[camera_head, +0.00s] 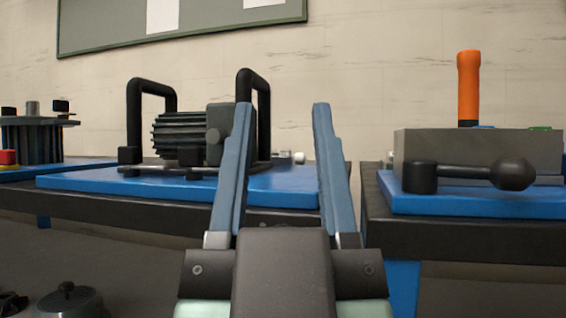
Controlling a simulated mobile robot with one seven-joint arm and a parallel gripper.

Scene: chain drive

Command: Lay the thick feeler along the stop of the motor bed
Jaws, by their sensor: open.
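My gripper (282,104) points away from me in the middle of the view. A ribbed black motor (178,136) sits between two black hoop handles on a blue plate (95,183), on the table behind and left of my gripper. The left finger covers part of the motor's right side and of the plate. I cannot make out which part is the stop of the motor bed. No feeler can be told for certain in this view.
On the right table, a grey block (450,152) carries an upright orange handle (468,85) and a small green piece (540,128). A black ball-ended lever (465,174) lies before it. A gap parts the tables. Another ribbed unit (32,140) stands far left.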

